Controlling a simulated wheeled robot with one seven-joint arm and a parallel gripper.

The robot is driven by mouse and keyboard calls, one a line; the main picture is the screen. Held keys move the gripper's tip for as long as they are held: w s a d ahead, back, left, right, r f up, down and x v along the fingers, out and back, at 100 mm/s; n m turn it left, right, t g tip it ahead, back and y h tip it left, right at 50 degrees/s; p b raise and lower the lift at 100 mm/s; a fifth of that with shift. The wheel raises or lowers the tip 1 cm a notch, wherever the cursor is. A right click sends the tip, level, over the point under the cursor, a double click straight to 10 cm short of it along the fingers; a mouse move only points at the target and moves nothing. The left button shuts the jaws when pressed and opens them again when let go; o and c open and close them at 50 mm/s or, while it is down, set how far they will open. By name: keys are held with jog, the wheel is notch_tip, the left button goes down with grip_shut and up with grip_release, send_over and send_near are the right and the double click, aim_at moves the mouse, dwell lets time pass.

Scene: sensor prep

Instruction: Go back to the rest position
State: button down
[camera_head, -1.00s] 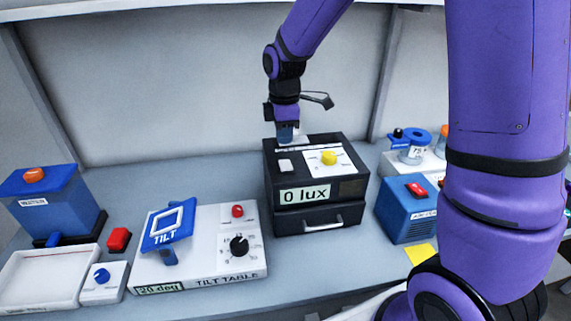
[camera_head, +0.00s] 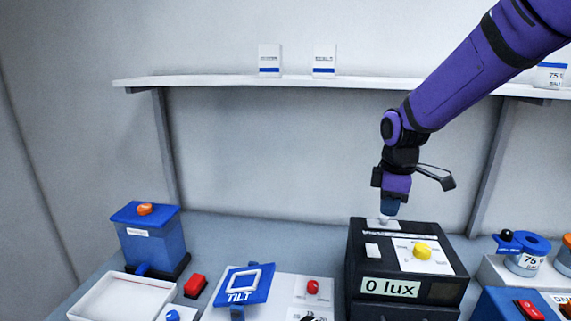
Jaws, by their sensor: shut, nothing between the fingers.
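My gripper (camera_head: 386,218) points down over the back left part of the top of the black light box (camera_head: 405,286). It is shut, with nothing seen between the fingers. The fingertips are at or just above a pale patch on the box top; I cannot tell whether they touch it. The box front reads "0 lux", and its top carries a white switch and a yellow knob (camera_head: 422,251). My purple arm reaches in from the upper right.
A shelf (camera_head: 210,82) with two small white boxes runs along the back wall above the bench. A blue water tank (camera_head: 150,240), a white tray (camera_head: 90,303) and the tilt table (camera_head: 285,290) stand left. A blue holder (camera_head: 525,252) and a blue box (camera_head: 497,306) stand right.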

jog(key=s+d+r+m+t, duration=0.1)
jog(key=s+r+m, duration=0.3)
jog(key=s, duration=0.4)
jog(key=s+d+r+m+t, duration=0.2)
jog(key=s+r+m, duration=0.2)
jog(key=s, duration=0.4)
jog(key=s+d+r+m+t, duration=0.1)
jog(key=s+r+m, duration=0.3)
jog(key=s, duration=0.4)
jog(key=shift+s+d+r+m+t, duration=0.2)
jog(key=shift+d+m+t, duration=0.1)
jog(key=shift+d+m, duration=0.6)
